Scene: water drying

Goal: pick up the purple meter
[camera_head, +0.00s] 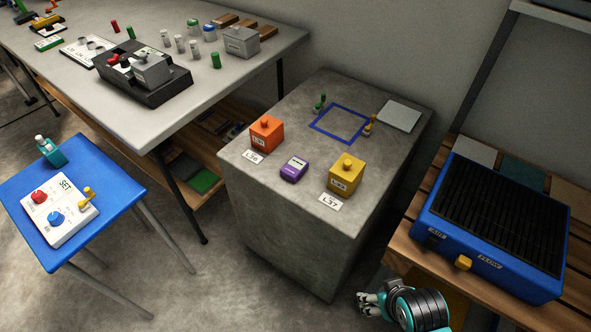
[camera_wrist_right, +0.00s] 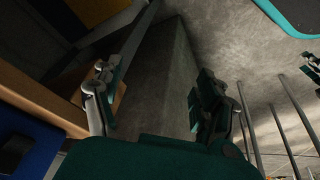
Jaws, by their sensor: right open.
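The purple meter (camera_head: 294,168) lies on top of the grey concrete block (camera_head: 300,206), near its front edge, between an orange box (camera_head: 266,133) and a yellow box (camera_head: 345,174). It has a small pale display. My right gripper (camera_head: 368,302) is low at the bottom of the head view, in front of the block and to the right of the meter, well apart from it. In the right wrist view the gripper (camera_wrist_right: 150,95) has its fingers spread with nothing between them. The meter is not visible there.
Paper labels lie by both boxes. A blue outlined square (camera_head: 340,123) and a grey plate (camera_head: 399,116) are behind. A blue grilled unit (camera_head: 495,225) sits on the slatted bench at right. A blue stool (camera_head: 110,190) and long table (camera_head: 225,75) stand left.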

